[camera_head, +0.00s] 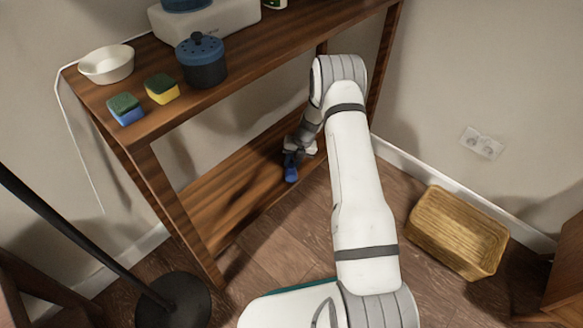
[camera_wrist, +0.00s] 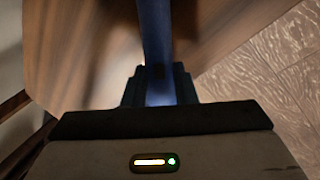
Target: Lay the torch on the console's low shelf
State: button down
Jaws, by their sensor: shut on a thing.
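The torch (camera_head: 291,173) is blue, and my gripper (camera_head: 293,155) is shut on it. In the head view it is at the front edge of the console's low shelf (camera_head: 225,193), towards the right end. In the wrist view the blue torch (camera_wrist: 156,45) runs up from between the dark jaws (camera_wrist: 160,85), with the brown wood of the shelf (camera_wrist: 90,50) behind it. I cannot tell whether the torch touches the shelf. Part of the torch is hidden by the jaws.
The console's top (camera_head: 145,108) holds a white bowl (camera_head: 107,65), two sponges (camera_head: 161,88), a blue pot (camera_head: 202,62) and a white box (camera_head: 215,20). A wicker basket (camera_head: 457,232) stands on the floor at right. A dark stand base (camera_head: 173,301) is at front left. The low shelf's left part looks clear.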

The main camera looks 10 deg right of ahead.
notch_tip(320, 180, down, 2)
jog(key=shift+f, duration=0.1)
jog(key=c, duration=1.6)
grip_release()
jog(key=o, duration=0.4)
jog(key=shift+o, duration=0.2)
